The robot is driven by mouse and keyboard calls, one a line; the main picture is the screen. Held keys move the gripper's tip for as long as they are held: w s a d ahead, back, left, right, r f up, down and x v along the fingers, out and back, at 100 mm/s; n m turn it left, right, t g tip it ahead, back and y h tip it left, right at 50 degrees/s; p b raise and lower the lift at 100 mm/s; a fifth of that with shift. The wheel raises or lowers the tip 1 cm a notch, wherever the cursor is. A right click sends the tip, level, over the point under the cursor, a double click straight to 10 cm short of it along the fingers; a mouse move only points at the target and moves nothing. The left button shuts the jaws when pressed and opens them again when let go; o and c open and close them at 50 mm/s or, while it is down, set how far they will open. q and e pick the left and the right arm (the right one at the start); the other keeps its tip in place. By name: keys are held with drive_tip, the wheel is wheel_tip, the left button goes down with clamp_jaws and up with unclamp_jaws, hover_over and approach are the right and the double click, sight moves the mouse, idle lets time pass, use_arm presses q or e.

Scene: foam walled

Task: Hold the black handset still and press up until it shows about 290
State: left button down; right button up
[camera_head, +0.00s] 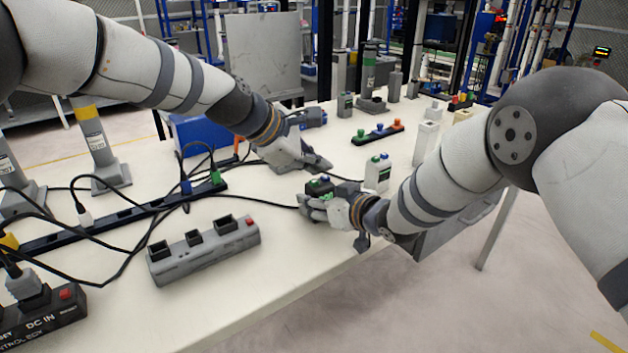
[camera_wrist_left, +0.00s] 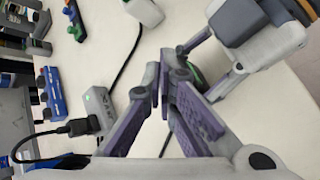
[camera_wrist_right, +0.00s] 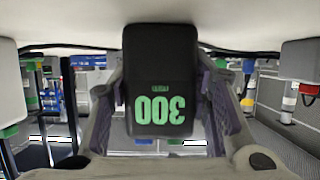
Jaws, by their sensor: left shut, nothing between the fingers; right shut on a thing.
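The black handset (camera_head: 319,186) is held at the front part of the table, with a green button and another dark button on its top. In the right wrist view the handset (camera_wrist_right: 160,60) fills the middle, and its green digits, upside down there, read 300. My right gripper (camera_head: 314,204) is shut on the handset, with a finger at each side (camera_wrist_right: 165,110). My left gripper (camera_head: 328,164) is shut and empty, its fingertips just above and behind the handset. In the left wrist view the closed fingers (camera_wrist_left: 178,75) hide most of the handset; whether they touch it I cannot tell.
A white box (camera_head: 378,174) with blue and green buttons stands right of the handset. A dark strip (camera_head: 377,134) with coloured knobs lies behind. A grey socket block (camera_head: 205,252) and a black cabled strip (camera_head: 120,218) lie left. A thin cable runs to the handset.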

sight(316, 183)
use_arm(q)
drive_tip(key=shift+r, duration=2.5)
use_arm(e)
drive_tip(key=o, duration=1.3)
